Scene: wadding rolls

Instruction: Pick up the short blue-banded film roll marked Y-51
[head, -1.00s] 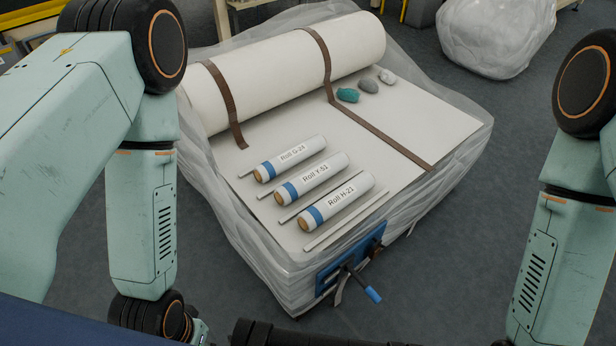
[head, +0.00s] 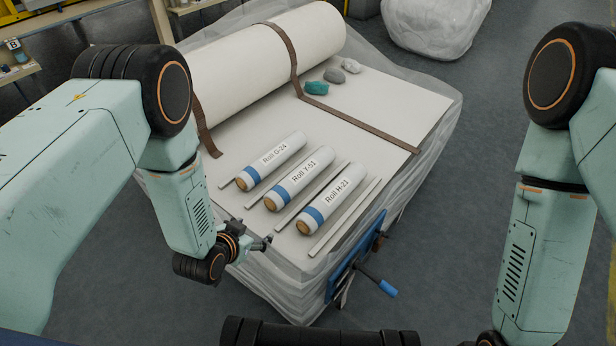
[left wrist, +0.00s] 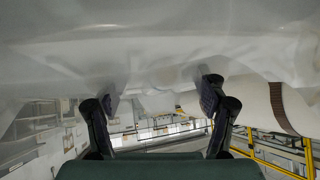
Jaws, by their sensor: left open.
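The roll marked Y-51 (head: 303,175) is a short white cylinder with a blue band near its brown front end. It lies on the white wadding between roll G-24 (head: 272,160) and roll H-21 (head: 333,201), which look alike. My left gripper (head: 265,243) is at the near left edge of the wrapped block, in front of the rolls and apart from them. In the left wrist view its two dark fingers (left wrist: 160,98) are spread with nothing clearly between them. The Y-51 roll cannot be made out there. My right gripper is out of view.
Thin pale strips (head: 312,197) lie between and beside the rolls. A large wadding roll (head: 240,70) with brown straps lies behind, and several stones (head: 317,88) rest right of it. A blue-handled clamp (head: 385,288) juts from the front right side. Clear plastic wraps the block.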

